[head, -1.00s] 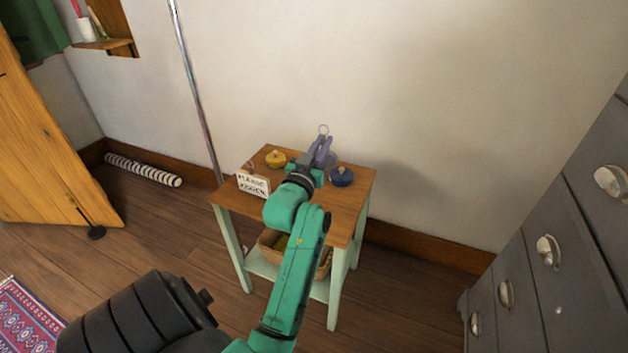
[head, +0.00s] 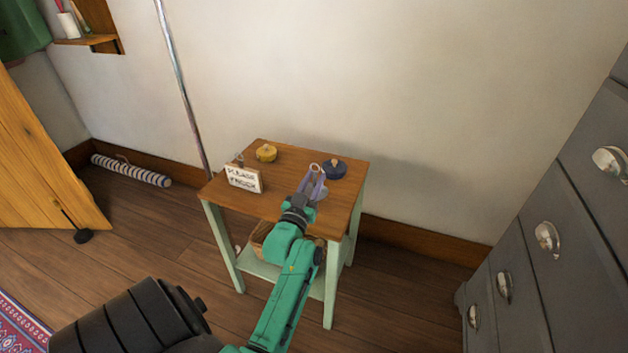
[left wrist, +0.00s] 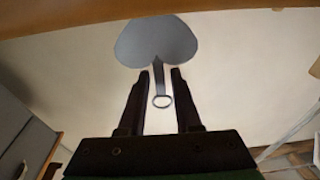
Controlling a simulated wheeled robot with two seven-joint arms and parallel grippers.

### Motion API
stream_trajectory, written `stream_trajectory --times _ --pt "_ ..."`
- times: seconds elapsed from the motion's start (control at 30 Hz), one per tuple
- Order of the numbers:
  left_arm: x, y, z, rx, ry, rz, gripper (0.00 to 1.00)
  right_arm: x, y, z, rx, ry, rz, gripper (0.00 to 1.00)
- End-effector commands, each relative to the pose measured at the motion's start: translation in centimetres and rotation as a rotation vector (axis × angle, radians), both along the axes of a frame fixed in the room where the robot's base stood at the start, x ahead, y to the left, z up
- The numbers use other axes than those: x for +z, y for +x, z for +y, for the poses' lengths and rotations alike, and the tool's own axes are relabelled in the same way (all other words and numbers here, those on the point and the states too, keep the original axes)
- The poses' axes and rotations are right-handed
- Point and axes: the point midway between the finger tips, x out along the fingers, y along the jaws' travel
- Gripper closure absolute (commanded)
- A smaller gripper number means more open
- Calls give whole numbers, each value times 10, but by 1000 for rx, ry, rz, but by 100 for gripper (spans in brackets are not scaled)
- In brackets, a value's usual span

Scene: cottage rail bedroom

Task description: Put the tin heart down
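The tin heart (left wrist: 157,42) is a flat grey heart with a narrow strap and a ring; it shows in the left wrist view just beyond my fingertips. In the head view the heart (head: 318,191) is small and partly hidden by my left gripper, low over the wooden top of the small table (head: 285,202). My left gripper (left wrist: 161,74) is open, with a finger on each side of the strap and gaps visible. In the head view the left gripper (head: 312,183) is over the table's front right part. I cannot tell whether the heart touches the wood. My right gripper is out of view.
A basket (head: 260,240) sits on the lower shelf. A grey drawer chest (head: 540,265) stands right; a pole (head: 182,90) stands behind left.

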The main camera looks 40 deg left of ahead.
Motion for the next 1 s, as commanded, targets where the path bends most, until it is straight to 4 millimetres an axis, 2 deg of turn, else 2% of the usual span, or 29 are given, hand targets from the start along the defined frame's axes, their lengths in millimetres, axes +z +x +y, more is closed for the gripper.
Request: stream_trajectory --times 0.43,0.57,0.8,0.9,1.0 --pt "3 -5 -2 0 0 4 56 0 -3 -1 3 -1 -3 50" --pt "1 -27 -10 0 -2 7 56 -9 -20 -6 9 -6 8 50" --pt "-9 -87 -32 -1 -1 7 56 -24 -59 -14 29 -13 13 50" --pt "-13 -103 -38 0 -2 5 56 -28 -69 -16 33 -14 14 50" --pt "-15 -110 -41 0 -2 2 56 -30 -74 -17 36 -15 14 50"
